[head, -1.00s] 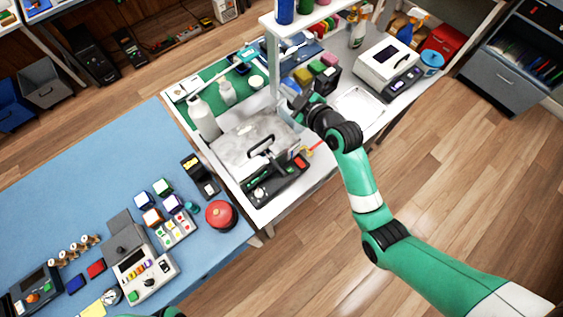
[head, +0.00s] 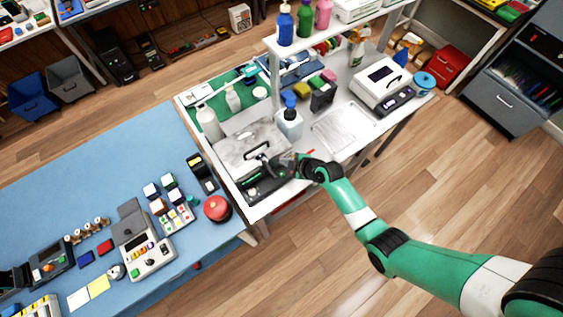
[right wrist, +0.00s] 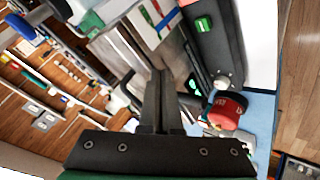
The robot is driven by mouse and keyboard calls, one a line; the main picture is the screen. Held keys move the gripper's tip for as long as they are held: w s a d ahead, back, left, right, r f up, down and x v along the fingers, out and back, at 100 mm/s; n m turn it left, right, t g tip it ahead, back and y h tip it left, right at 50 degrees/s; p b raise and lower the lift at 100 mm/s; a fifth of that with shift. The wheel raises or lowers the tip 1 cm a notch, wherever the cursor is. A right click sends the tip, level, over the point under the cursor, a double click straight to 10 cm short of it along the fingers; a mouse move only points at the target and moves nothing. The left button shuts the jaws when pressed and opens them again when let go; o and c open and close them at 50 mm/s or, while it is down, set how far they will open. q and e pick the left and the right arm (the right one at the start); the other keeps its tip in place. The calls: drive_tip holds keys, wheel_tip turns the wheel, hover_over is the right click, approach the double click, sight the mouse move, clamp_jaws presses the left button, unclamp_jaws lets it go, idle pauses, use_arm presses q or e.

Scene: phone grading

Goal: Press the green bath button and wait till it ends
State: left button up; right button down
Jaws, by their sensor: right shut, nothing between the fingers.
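The bath (head: 250,145) is a grey metal box with a lid and a black handle, on the white bench. Its dark front panel (head: 268,186) faces the near edge and also shows in the right wrist view (right wrist: 212,48). The green button (right wrist: 203,23) is on that panel, near a pale knob (right wrist: 222,82). My right gripper (head: 290,160) is at the right end of the panel, beside the bath. In the right wrist view its fingers (right wrist: 160,80) are together and empty, apart from the green button in the picture. My left gripper is not in view.
A blue-topped bottle (head: 289,120) stands close behind my right gripper. A white tray (head: 342,128) lies to the right. A red dome button (head: 217,208) is on the blue table (head: 100,180) to the left. Open floor lies at the right front.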

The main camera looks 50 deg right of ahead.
drive_tip(key=b, duration=0.7)
hover_over(282, 174)
drive_tip(key=s, duration=0.1)
drive_tip(key=f, duration=0.7)
drive_tip(key=shift+d+f, duration=0.2)
drive_tip(key=shift+f, duration=0.1)
drive_tip(key=shift+f+b, duration=0.4)
drive_tip(key=shift+f, duration=0.15)
idle(0.3)
drive_tip(key=shift+f+b, duration=0.4)
drive_tip(key=shift+b, duration=0.05)
drive_tip(key=shift+f+b, duration=0.45)
drive_tip(key=shift+b, duration=0.05)
idle(0.5)
idle(0.3)
drive_tip(key=shift+r+p, duration=0.8)
drive_tip(key=shift+r, duration=0.05)
